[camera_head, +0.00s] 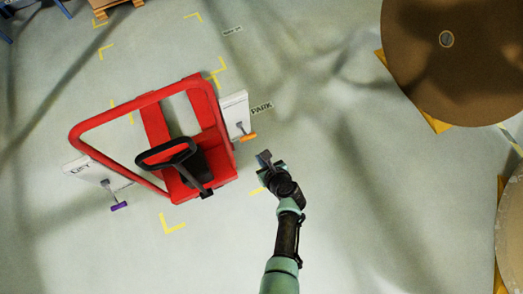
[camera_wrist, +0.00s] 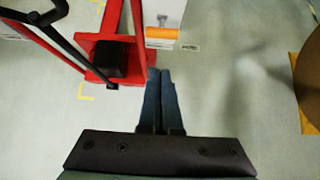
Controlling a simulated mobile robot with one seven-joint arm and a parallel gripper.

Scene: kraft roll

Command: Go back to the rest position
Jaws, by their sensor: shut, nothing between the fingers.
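My gripper (camera_head: 268,160) is at the end of my arm, over bare floor just right of the red pallet jack. In the wrist view my gripper (camera_wrist: 159,72) shows two dark blue fingers close together, shut and empty. The red pallet jack (camera_head: 216,140) has a black handle (camera_head: 166,153) and also shows in the wrist view (camera_wrist: 105,30). On its right side a white panel (camera_head: 235,108) carries an orange-handled lever (camera_head: 247,137). On its left side a white panel marked LIFT (camera_head: 90,169) carries a purple-handled lever (camera_head: 119,206). My gripper appears apart from the orange lever.
A large brown roll (camera_head: 455,85) stands at the upper right, with another roll (camera_head: 511,235) at the right edge. Yellow corner marks (camera_head: 172,226) and a PARK label (camera_head: 261,107) lie on the floor. A wooden pallet (camera_head: 118,8) is at the top left. The floor between jack and rolls is clear.

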